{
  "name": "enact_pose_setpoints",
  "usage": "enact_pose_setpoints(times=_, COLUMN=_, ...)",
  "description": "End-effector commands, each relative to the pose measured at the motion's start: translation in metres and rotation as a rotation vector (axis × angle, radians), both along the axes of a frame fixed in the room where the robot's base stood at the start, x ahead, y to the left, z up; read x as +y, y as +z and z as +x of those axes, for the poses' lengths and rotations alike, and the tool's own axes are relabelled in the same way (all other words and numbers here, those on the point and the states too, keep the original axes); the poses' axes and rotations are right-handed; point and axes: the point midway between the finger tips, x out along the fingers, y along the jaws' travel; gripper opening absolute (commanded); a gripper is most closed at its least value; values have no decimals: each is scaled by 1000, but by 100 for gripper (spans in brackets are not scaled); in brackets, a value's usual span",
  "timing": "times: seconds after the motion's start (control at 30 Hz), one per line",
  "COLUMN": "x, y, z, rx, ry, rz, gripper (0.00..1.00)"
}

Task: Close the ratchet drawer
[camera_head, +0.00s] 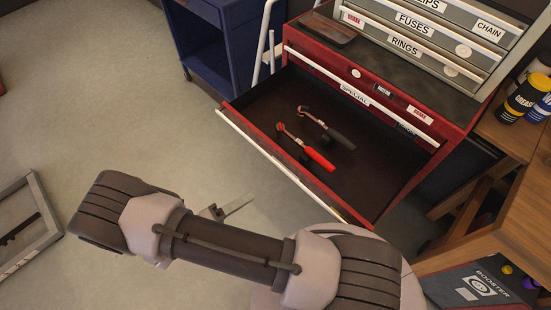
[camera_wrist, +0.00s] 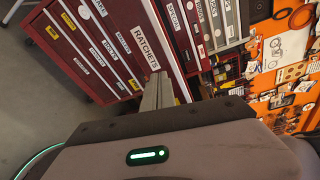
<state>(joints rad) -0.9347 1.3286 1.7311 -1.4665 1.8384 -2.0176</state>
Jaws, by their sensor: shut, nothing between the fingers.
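The ratchet drawer (camera_head: 282,170) is pulled out of the red tool chest in the head view. Its white front edge faces the lower left. A red-handled ratchet (camera_head: 308,148) and a dark-handled tool (camera_head: 328,128) lie inside. In the wrist view, the red front with the RATCHETS label (camera_wrist: 144,46) shows just beyond my fingers. My gripper (camera_head: 240,203) is shut and empty, outside the drawer on its front side. It also shows in the wrist view (camera_wrist: 159,88). I cannot tell whether it touches the front.
The red chest (camera_head: 436,140) carries a grey drawer unit (camera_head: 425,38) and a dark tray (camera_head: 327,29). A blue cart (camera_head: 222,45) stands behind, a wooden bench (camera_head: 510,205) at the right. The floor (camera_head: 110,105) at the left is open, with a grey frame (camera_head: 42,215) at the edge.

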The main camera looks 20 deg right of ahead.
Motion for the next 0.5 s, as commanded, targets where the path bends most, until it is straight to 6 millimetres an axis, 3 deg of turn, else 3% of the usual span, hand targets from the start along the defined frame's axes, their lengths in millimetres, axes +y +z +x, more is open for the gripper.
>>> enact_pose_setpoints(times=0.1, x=2, y=-26, z=-4, rx=118, ry=118, rz=-125, gripper=0)
enact_pose_setpoints(times=0.27, x=-5, y=-33, z=-2, rx=157, ry=149, rz=-166, gripper=0)
enact_pose_setpoints(times=0.5, x=-51, y=-34, z=17, rx=157, ry=145, rz=-163, gripper=0)
